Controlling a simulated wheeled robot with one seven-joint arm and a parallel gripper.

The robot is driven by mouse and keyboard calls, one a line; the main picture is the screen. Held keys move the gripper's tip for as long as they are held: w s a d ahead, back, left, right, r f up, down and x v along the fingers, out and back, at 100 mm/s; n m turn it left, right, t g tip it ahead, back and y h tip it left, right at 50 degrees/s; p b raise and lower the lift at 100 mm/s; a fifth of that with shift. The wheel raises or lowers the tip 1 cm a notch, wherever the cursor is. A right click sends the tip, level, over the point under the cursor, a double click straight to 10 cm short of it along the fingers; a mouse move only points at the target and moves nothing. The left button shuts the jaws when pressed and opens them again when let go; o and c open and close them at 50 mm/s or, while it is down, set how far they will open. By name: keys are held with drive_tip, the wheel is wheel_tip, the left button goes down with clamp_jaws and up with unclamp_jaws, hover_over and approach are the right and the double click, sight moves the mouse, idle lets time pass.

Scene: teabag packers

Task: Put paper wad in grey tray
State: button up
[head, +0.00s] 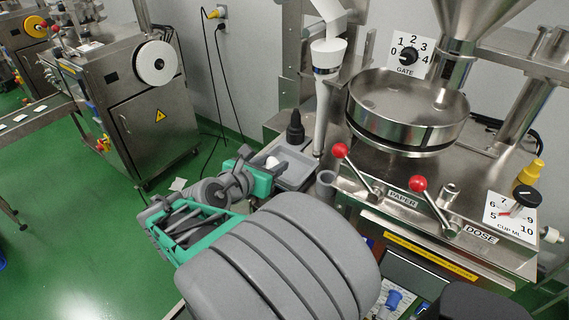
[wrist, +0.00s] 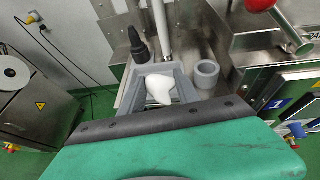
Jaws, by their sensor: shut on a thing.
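The paper wad (head: 271,162) is a small white crumpled lump at the tip of my gripper (head: 262,167), which is shut on it. In the wrist view the wad (wrist: 172,84) shows white against the grey tray (wrist: 134,92), above or just inside it; I cannot tell its height. The grey tray (head: 300,172) is a shallow box on the steel ledge, directly beside my gripper in the head view. My green gripper body fills the bottom of the wrist view and hides the fingertips and the near part of the tray.
A dark bottle (head: 295,130) stands just behind the tray, with a white tube (head: 322,110) beside it. A grey cup-like ring (head: 326,183) sits to the tray's right. The steel machine with red-knobbed levers (head: 340,150) is close on the right. Open green floor lies left.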

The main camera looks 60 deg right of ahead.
drive_tip(key=s+d+m+g, duration=0.2)
drive_tip(key=s, duration=0.3)
hover_over(287, 171)
wheel_tip(287, 171, down, 8)
drive_tip(key=shift+a, duration=0.1)
drive_tip(key=shift+d+f, duration=0.2)
drive_tip(key=shift+f, duration=0.1)
drive_tip(key=shift+w+f, duration=0.1)
drive_tip(key=shift+f, duration=1.5)
drive_tip(key=shift+f, duration=0.1)
drive_tip(key=o, duration=1.3)
drive_tip(key=shift+d, duration=0.1)
